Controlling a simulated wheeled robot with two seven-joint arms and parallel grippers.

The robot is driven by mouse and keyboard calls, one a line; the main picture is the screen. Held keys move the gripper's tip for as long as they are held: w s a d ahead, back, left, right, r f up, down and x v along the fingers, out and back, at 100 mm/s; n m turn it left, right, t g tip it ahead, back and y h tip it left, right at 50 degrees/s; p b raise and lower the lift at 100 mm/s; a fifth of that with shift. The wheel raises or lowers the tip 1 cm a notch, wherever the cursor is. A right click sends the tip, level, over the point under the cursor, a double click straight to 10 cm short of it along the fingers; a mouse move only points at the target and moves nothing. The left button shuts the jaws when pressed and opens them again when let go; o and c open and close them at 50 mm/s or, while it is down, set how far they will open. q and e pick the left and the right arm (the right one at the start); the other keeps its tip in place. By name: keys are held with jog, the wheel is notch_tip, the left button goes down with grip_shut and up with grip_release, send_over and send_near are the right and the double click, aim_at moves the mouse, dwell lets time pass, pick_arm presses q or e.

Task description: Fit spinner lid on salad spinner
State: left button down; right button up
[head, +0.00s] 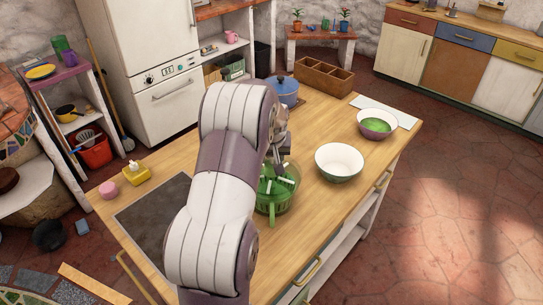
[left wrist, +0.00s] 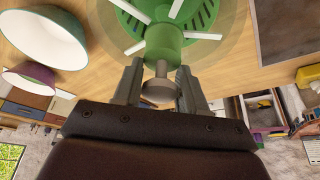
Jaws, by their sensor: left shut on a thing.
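The salad spinner (head: 272,205) stands on the wooden counter, green with a front handle, partly hidden by my left arm. The spinner lid shows in the left wrist view as a green hub (left wrist: 163,44) with white spokes and a grey round knob (left wrist: 160,92). My left gripper (head: 281,150) points down over the spinner, and its fingers are shut on the lid's knob. The slotted green basket shows behind the spokes, inside a clear rim. I cannot tell whether the lid touches the spinner or hangs just above it. My right gripper is not in view.
A blue pot (head: 284,92) and a wooden box (head: 323,77) are at the back. A dark panel (head: 152,220) lies left of my arm. The front right counter is clear.

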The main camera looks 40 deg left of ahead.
pick_arm(q)
jog(key=shift+f+b, duration=0.5)
jog(key=shift+f, duration=0.15)
jog(key=c, duration=0.5)
grip_release()
jog(key=shift+c, duration=0.2)
jog(key=b+v, duration=0.2)
jog(key=v, duration=1)
jog(key=shift+s+r, duration=0.15)
jog(key=shift+r, duration=0.15)
